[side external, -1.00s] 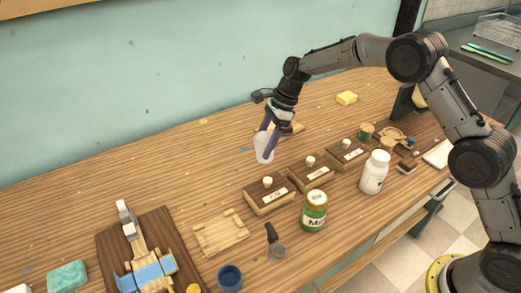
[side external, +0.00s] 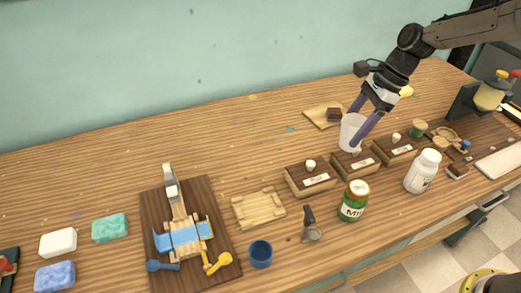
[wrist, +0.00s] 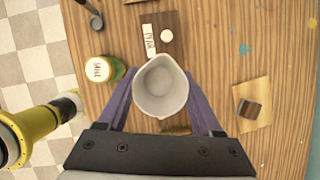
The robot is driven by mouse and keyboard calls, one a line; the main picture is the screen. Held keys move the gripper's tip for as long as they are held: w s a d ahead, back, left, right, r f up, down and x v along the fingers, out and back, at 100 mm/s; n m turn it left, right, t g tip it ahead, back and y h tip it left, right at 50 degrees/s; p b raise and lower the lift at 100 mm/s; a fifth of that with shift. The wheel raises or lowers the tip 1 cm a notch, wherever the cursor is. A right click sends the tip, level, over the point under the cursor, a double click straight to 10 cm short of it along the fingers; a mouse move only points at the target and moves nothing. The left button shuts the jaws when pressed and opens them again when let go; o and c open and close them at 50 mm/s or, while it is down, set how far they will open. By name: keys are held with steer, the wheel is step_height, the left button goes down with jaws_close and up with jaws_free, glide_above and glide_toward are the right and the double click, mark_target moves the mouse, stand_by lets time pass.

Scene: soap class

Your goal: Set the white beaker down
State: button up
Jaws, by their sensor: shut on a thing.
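The white beaker (side external: 351,131) is upright or nearly so between the two purple fingers of my gripper (side external: 357,127), which is shut on it. In the side view it shows just behind the middle labelled wooden box (side external: 354,163). The wrist view looks down into the empty-looking beaker (wrist: 161,88), with a finger on each side. I cannot tell whether its base touches the table (side external: 265,135).
A small board with a brown block (side external: 334,114) lies behind the beaker. Labelled boxes stand on either side, with a green jar (side external: 354,201) and white bottle (side external: 422,171) in front. The table behind and left is mostly clear.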

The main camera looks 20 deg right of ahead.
mark_target(345, 118)
steer(key=shift+w+d+m, duration=0.1)
steer(key=shift+m, duration=0.4)
steer(key=w+m+t, duration=0.1)
steer(key=m, duration=0.1)
steer(key=w+m, duration=0.1)
steer(key=w, duration=0.1)
steer(key=shift+a+r+m+t+h, duration=0.2)
steer(key=shift+m+t+h, duration=0.1)
steer(key=shift+m+t, duration=0.1)
steer(key=a+m, duration=0.1)
steer(key=a, duration=1.7)
steer(key=shift+w+a+f, duration=1.2)
steer(key=shift+w+f, duration=0.55)
steer(key=shift+w, duration=0.35)
steer(key=shift+w+a+f, duration=1.2)
steer(key=shift+w+f, duration=0.5)
steer(key=shift+w, duration=0.45)
steer(key=shift+w+a+f, duration=1.2)
steer(key=shift+w+f, duration=0.55)
steer(key=shift+w, duration=0.35)
steer(key=shift+f, duration=1.4)
steer(key=shift+f, duration=0.15)
